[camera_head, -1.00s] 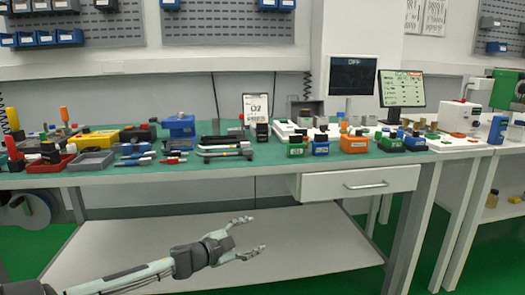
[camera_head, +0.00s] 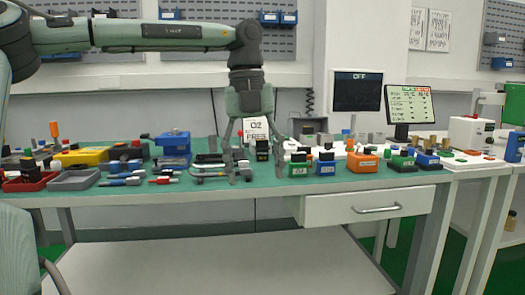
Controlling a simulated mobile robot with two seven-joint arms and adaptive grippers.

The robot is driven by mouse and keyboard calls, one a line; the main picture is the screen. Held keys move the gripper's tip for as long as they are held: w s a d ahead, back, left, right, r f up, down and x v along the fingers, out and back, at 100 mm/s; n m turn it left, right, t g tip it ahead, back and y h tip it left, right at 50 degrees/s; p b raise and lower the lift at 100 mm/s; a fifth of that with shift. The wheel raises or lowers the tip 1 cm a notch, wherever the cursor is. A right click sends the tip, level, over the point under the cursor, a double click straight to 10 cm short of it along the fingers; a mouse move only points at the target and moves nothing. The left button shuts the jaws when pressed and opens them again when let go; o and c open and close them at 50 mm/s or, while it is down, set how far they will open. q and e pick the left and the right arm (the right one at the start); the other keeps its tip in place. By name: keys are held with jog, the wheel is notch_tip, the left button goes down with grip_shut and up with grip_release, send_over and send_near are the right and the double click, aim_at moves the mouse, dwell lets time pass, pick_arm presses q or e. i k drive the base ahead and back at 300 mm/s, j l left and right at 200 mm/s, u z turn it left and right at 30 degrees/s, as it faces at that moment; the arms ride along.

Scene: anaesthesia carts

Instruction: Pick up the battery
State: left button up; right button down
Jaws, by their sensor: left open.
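My left gripper (camera_head: 254,168) hangs from the left arm, pointing down over the green bench top, with its fingers spread and nothing held. A small dark block (camera_head: 262,150) with a light label shows between the fingers; I cannot tell whether it is the battery. Just right of the gripper stand a green block (camera_head: 297,169) and a blue block (camera_head: 326,167) with dark tops. An orange block (camera_head: 361,163), another green block (camera_head: 403,163) and another blue block (camera_head: 428,161) stand further right. None is clearly marked as the battery. My right gripper is not in view.
Dark flat tools (camera_head: 207,173) lie at the fingers' left. Further left are pens, a blue vise (camera_head: 174,143), a yellow case (camera_head: 82,157), a grey tray (camera_head: 73,181) and a red tray (camera_head: 29,183). Monitors (camera_head: 357,91) stand behind. A drawer (camera_head: 368,207) hangs under the bench.

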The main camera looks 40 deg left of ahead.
aim_at(261, 149)
jog(key=i+j, duration=0.9)
jog(key=j, duration=0.2)
jog(key=i+j, duration=0.4)
jog(key=j, duration=0.15)
